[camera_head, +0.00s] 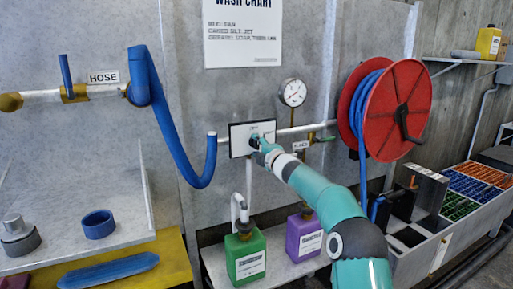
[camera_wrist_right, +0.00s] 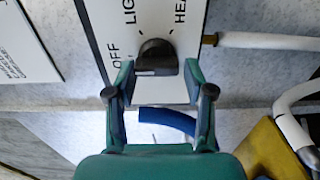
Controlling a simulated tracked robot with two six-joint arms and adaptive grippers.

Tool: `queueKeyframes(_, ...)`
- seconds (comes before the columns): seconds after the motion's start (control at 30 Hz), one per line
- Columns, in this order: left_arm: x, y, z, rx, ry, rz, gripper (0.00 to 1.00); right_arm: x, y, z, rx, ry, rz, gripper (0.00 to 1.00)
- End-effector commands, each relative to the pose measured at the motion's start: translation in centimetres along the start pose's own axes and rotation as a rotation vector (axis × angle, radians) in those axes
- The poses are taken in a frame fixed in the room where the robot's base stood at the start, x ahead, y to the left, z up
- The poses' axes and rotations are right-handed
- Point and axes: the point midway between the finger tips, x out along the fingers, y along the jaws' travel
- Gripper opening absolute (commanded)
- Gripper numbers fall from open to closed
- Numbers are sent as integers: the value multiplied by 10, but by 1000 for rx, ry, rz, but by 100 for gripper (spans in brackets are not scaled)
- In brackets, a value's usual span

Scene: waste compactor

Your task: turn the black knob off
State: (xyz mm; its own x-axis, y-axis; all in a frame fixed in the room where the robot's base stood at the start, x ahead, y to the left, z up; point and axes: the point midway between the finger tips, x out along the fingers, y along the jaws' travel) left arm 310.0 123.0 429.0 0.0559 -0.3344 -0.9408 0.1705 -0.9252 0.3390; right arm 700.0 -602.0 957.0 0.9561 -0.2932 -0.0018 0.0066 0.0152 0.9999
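The black knob (camera_wrist_right: 156,54) sits on a white panel (camera_wrist_right: 103,22) with the words OFF, LIG… and HEA… around it. I cannot tell for sure which mark it points at. In the head view the same panel (camera_head: 237,141) is on the grey wall, and the knob is mostly hidden by my gripper. My right gripper (camera_wrist_right: 158,70) is open, with one fingertip on each side of the knob. The fingertips are close to it; I cannot tell whether they touch. It also shows in the head view (camera_head: 259,144), at the panel. My left gripper is not in view.
A pressure gauge (camera_head: 293,92) and a pipe with a green-handled valve (camera_head: 322,139) are right of the panel. A red hose reel (camera_head: 398,110) stands out farther right. A blue hose (camera_head: 172,125) hangs left. Green (camera_head: 246,259) and purple (camera_head: 303,236) jugs stand below.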

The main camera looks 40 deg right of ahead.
Motion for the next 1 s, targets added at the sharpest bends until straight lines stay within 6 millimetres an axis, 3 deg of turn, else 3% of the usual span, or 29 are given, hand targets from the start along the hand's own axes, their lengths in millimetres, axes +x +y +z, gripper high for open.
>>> queueKeyframes(0.1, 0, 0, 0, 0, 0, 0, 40, 0, -1, 1, 1, -2, -1, 71)
queueKeyframes(0.57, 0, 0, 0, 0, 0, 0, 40, -6, 2, 4, 3, -8, 0, 71)
queueKeyframes(0.77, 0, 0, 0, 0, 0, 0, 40, -24, 2, 4, 4, -7, -1, 71)
queueKeyframes(1.0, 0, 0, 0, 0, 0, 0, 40, -61, 1, 4, 3, -10, 0, 71)
